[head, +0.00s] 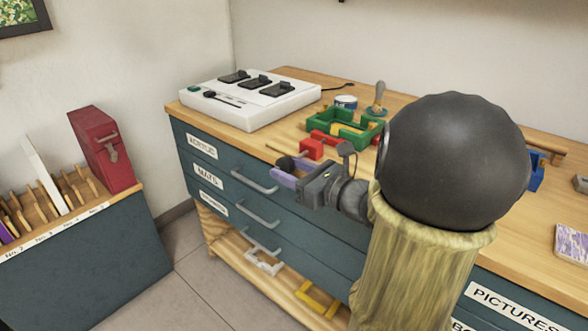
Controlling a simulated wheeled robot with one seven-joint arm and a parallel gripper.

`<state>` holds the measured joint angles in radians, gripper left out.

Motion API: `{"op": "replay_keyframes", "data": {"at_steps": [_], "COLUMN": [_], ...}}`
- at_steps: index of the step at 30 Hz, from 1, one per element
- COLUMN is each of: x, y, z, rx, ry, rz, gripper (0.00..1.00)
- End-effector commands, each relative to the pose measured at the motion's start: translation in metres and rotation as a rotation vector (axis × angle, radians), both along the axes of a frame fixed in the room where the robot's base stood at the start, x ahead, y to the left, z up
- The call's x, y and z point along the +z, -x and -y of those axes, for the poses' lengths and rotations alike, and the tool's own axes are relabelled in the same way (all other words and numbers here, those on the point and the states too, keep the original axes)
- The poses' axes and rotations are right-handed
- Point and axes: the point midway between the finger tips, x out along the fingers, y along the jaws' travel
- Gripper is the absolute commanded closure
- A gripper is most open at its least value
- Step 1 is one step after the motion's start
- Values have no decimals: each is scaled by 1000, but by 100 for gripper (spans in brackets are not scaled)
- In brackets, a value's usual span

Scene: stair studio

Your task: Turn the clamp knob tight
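A red clamp (312,148) lies on the wooden bench top near its front edge, in front of a green frame (345,131). A thin rod reaches left from the red part. My gripper (289,171), with pale purple fingers, is at the bench's front edge, just in front of and below the red clamp. A small dark shape shows by the fingers; I cannot tell whether it is the clamp knob or part of my gripper. Whether the fingers touch or hold anything is too small to tell.
A white box with black switches (250,107) stands at the back left of the bench. A small tin (346,102) and a wooden-handled tool (379,98) stand behind the green frame. A red box file (102,148) stands at left. My arm hides the bench's middle.

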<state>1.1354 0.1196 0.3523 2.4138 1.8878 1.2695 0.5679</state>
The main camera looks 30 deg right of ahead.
Motion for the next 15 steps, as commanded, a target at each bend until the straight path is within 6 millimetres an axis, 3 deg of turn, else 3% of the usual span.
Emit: {"op": "replay_keyframes", "data": {"at_steps": [15], "x": [0], "y": [0], "z": [2], "rx": [-4], "ry": [2], "rz": [0], "gripper": [56]}}
